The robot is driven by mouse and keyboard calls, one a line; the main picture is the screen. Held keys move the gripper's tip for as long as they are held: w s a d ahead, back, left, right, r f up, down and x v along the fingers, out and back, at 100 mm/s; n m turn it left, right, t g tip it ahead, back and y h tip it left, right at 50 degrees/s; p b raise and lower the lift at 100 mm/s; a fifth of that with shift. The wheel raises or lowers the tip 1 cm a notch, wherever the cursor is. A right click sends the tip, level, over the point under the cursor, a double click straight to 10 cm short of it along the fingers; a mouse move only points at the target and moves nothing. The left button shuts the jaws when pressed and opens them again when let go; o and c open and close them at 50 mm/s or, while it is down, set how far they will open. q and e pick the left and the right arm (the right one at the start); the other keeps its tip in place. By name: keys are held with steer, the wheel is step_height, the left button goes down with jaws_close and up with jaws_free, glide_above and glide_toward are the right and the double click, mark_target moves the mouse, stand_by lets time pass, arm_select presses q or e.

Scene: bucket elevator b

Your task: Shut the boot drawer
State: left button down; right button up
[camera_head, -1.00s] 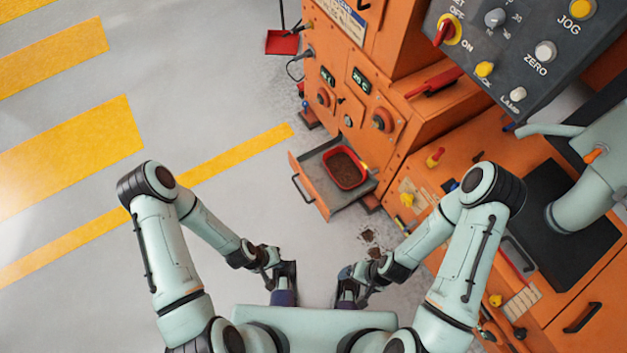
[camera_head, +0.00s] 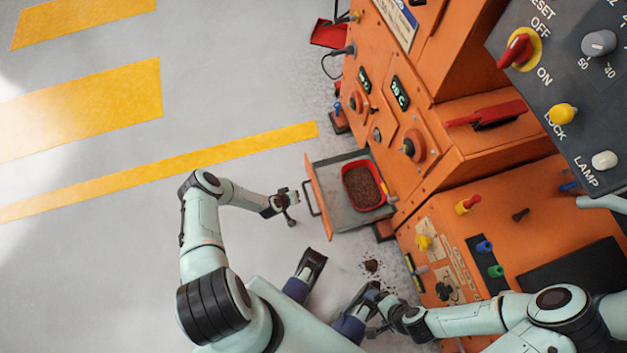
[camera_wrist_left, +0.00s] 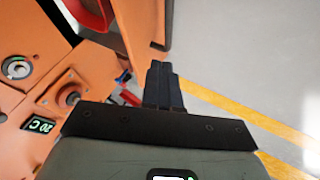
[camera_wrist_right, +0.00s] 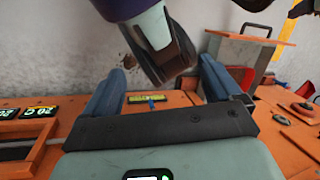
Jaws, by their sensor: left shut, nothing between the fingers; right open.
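The boot drawer (camera_head: 345,215) is a grey tray with an orange front (camera_head: 319,198) and a dark handle, pulled out from the orange machine. A red bin (camera_head: 363,186) of brown material sits in it. My left gripper (camera_head: 295,205) is shut and empty, just outside the drawer front near its handle; I cannot tell whether it touches. In the left wrist view its shut fingers (camera_wrist_left: 162,85) lie close to the orange front (camera_wrist_left: 148,25). My right gripper (camera_head: 370,308) is open and empty, low and nearer me. The right wrist view shows its spread fingers (camera_wrist_right: 160,92) and the drawer front (camera_wrist_right: 232,58) beyond.
The orange machine (camera_head: 440,185) with knobs and displays fills the right side. A grey control panel (camera_head: 575,75) overhangs at top right. Brown spill (camera_head: 371,265) lies on the floor below the drawer. A red dustpan (camera_head: 328,34) stands at the back. The striped floor at left is clear.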

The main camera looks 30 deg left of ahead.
arm_select(q)
steer(key=w+f+b, duration=0.1)
steer(key=w, duration=0.1)
steer(key=w+d+f, duration=0.1)
steer(key=w+f, duration=0.1)
steer(key=w+d+f+b, duration=0.1)
steer(key=w+f, duration=0.1)
steer(key=shift+w+f+b, duration=0.25)
steer(key=shift+b, duration=0.1)
steer(key=shift+w+d, duration=0.3)
steer(key=shift+w, duration=0.05)
arm_select(e)
steer(key=w+d+f+t, duration=0.1)
steer(key=w+d+f, duration=0.1)
steer(key=w+f, duration=0.2)
steer(key=shift+w+d+t+h, duration=0.3)
steer(key=shift+w+h, duration=0.1)
steer(key=shift+w, duration=0.2)
